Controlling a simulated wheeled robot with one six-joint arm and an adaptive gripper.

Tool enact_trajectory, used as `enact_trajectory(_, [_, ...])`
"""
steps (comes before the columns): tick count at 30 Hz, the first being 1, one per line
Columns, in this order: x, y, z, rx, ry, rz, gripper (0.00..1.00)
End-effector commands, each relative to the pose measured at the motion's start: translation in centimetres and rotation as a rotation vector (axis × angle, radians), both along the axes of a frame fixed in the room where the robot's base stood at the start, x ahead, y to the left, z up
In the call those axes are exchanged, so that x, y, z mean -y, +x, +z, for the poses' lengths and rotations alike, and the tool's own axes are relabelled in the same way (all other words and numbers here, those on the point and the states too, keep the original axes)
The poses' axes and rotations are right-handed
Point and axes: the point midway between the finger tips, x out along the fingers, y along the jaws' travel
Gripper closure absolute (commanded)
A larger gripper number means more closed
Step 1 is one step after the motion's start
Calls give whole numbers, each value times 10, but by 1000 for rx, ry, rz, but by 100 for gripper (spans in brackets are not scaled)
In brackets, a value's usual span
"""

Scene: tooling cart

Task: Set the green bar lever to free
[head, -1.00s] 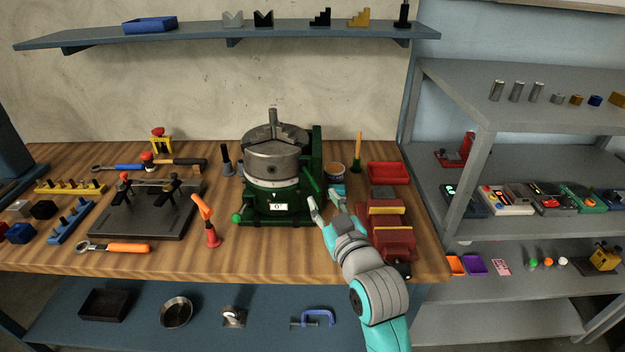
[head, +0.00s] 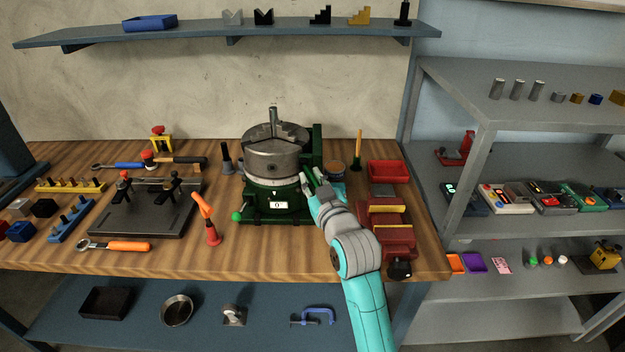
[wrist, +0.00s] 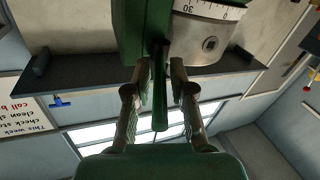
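The green rotary table with the grey chuck (head: 272,158) stands at the middle of the bench. Its green bar lever (wrist: 160,92) hangs from the green housing in the wrist view. In the head view my gripper (head: 312,184) is at the right side of the rotary table and covers most of the lever. In the wrist view my gripper (wrist: 161,72) has one finger on each side of the lever. Narrow gaps seem to show between fingers and bar, so it looks open around it. No free or locked mark is legible.
A red vise (head: 388,232) stands close to the right of my arm, with a red tray (head: 388,172) behind it. An orange-handled tool (head: 208,222) stands left of the rotary table. The front bench strip is clear.

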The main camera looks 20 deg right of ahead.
Motion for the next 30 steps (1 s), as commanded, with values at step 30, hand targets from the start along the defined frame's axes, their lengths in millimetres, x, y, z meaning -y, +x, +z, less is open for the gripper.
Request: enact_trajectory(30, [-18,1,0,0,-1,-216,100])
